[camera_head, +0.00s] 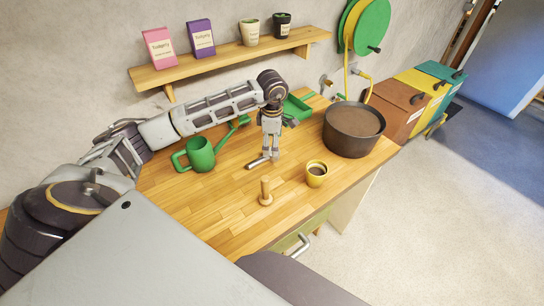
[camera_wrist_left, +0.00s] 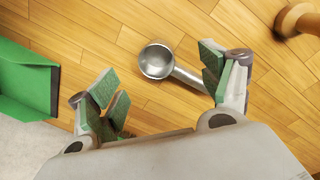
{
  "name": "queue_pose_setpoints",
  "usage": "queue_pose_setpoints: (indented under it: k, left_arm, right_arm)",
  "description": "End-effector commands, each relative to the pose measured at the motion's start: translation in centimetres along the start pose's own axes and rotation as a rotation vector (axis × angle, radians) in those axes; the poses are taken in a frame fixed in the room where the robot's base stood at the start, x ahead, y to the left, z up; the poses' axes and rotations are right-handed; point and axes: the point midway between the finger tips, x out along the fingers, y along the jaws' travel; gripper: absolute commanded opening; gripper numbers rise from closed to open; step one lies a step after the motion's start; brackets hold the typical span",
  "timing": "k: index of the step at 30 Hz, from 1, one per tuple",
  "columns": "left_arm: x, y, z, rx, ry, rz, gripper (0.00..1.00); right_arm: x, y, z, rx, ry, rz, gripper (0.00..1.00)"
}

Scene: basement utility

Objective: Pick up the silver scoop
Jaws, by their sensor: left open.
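The silver scoop (camera_wrist_left: 157,62) lies on the wooden worktop. In the left wrist view its round bowl faces up between my finger pads, and its handle runs right and down, partly hidden behind the right finger. In the head view the scoop (camera_head: 258,162) shows just below my left fingertips. My left gripper (camera_head: 270,155) points down over it, open and empty; it also shows in the left wrist view (camera_wrist_left: 160,80). I cannot tell the exact gap between fingertips and scoop. My right gripper is not in view.
A green watering can (camera_head: 200,154) stands left, a green tray (camera_head: 297,108) behind. A wooden dibber (camera_head: 265,192) stands in front. A shelf (camera_head: 220,61) runs along the wall.

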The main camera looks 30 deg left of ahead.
Motion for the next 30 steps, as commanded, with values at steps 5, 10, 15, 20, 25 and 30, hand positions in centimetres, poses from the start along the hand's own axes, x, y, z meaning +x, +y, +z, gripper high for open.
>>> queue_pose_setpoints:
  k: [5, 10, 15, 20, 25, 30]
  left_arm:
    - [0.9, 0.0, 0.0, 0.000, 0.000, 0.000, 0.79]
    - [1.0, 0.0, 0.0, 0.000, -0.001, 0.000, 0.79]
    - [1.0, 0.0, 0.0, 0.000, 0.000, 0.000, 0.79]
    - [1.6, 0.0, 0.1, 0.000, 0.000, -0.001, 0.79]
    - [3.1, -0.1, 0.3, 0.001, -0.001, -0.003, 0.79]
    - [5.0, -0.1, 0.4, -0.001, 0.000, -0.002, 0.79]
  right_arm:
    - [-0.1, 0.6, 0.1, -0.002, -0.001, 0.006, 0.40]
    - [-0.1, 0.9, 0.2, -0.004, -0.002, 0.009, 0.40]
    - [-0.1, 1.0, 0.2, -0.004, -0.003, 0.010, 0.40]
    - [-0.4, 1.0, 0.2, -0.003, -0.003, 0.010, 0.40]
    - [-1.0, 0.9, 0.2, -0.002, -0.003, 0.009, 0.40]
    - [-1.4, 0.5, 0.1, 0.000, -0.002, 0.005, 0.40]
